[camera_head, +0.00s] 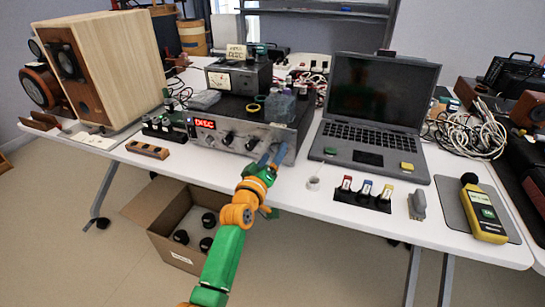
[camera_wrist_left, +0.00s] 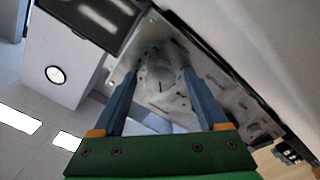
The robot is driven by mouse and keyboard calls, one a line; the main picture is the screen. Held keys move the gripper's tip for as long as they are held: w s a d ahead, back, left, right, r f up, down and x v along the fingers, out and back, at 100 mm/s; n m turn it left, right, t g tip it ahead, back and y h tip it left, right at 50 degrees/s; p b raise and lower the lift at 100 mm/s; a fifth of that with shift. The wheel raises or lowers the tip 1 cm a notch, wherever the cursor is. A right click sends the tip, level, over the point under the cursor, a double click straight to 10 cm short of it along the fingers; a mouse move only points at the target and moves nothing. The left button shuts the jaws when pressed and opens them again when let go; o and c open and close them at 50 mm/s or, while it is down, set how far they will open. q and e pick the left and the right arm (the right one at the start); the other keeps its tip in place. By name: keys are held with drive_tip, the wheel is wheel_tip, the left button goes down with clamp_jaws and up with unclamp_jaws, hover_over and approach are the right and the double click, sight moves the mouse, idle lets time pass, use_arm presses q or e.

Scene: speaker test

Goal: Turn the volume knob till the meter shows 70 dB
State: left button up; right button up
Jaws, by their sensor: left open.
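The amplifier (camera_head: 205,140) is a grey box with a red display and dark knobs on its front. My left gripper (camera_head: 273,156) is open, its blue fingers at the right part of that front. In the left wrist view, a pale round knob (camera_wrist_left: 159,76) on the metal panel (camera_wrist_left: 215,100) shows between the open fingers (camera_wrist_left: 157,74); I cannot tell whether they touch it. The gripper hides this part in the head view. The yellow sound meter (camera_head: 484,212) lies on a grey mat at the right; its green screen is too small to read. My right gripper is not in view.
A laptop (camera_head: 378,100) stands open right of the amplifier. Coloured-top jars or plugs (camera_head: 365,190) sit on a black strip near the white table's front edge. A large wooden speaker (camera_head: 110,65) stands at the left. An open cardboard box (camera_head: 165,225) is below the table.

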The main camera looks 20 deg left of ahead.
use_arm(q)
clamp_jaws()
drive_tip(key=shift+r+m+p, duration=0.25)
drive_tip(key=shift+m+p, duration=0.55)
drive_tip(key=shift+m, duration=0.4)
drive_tip(key=shift+f, duration=0.2)
unclamp_jaws()
drive_tip(key=s+p, duration=0.1)
drive_tip(key=s, duration=0.6)
drive_tip(key=shift+s+a, duration=0.1)
